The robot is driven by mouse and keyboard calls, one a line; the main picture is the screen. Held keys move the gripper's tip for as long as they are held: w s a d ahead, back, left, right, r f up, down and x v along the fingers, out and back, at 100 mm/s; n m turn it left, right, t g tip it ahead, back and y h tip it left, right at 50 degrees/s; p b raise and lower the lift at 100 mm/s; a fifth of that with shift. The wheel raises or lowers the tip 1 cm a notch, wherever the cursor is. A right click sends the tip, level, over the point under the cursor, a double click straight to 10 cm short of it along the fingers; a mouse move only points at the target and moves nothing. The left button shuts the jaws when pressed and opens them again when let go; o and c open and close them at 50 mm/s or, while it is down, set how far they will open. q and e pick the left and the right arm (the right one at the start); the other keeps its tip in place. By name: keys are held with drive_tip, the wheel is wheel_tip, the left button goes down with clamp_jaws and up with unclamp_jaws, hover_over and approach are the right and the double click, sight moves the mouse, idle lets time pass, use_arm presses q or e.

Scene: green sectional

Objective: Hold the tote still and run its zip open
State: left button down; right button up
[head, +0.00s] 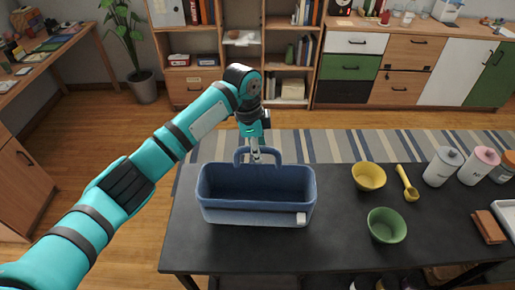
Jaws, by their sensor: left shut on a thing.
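The blue tote (240,214) stands upright at the left part of the dark table. A raised handle loop (239,156) shows at its far side. The top shows a dark blue recess, and no zip line can be made out. My left gripper (256,158) is at the far side of the tote, shut on the handle. The fingertips are small and partly merge with the handle. My right gripper is not in view.
On the table (335,240), right of the tote, are a yellow bowl (369,176), a green bowl (386,226), a yellow spoon (407,184), lidded canisters (443,166) and a brown wallet-like item (488,227). The table just right of the tote is clear.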

sight(259, 164)
use_arm(q)
drive_tip(key=shift+f+b, duration=0.6)
drive_tip(key=shift+f, duration=1.45)
